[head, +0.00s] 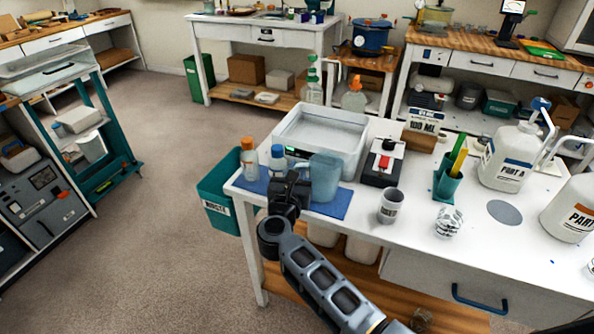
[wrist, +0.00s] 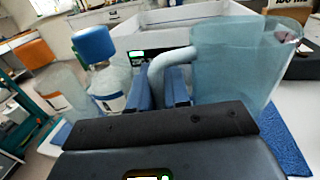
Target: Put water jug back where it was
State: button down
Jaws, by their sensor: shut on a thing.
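The water jug (head: 324,177) is a translucent blue pitcher at the left end of the white worktable. It stands at or just above the blue mat (head: 337,204); I cannot tell if its base touches. In the wrist view the jug (wrist: 235,65) fills the right side, upright, with its handle (wrist: 165,75) towards me. My gripper (head: 303,185) is shut on the handle, and its fingers (wrist: 161,88) show on both sides of it. The jug's lower part is hidden behind my gripper in the wrist view.
An orange-capped bottle (head: 249,158) and a blue-capped bottle (head: 278,160) stand left of the jug. A white tray (head: 291,130) is behind it. A black device with a red part (head: 383,163) and a grey cup (head: 390,206) are to the right. A green waste bin (head: 216,205) stands left of the table.

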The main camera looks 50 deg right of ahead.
jog(key=shift+f, duration=0.15)
jog(key=c, duration=1.4)
grip_release()
jog(key=shift+r, duration=0.35)
jog(key=b+v, duration=0.1)
jog(key=v, duration=1.1)
jog(key=shift+f, duration=0.2)
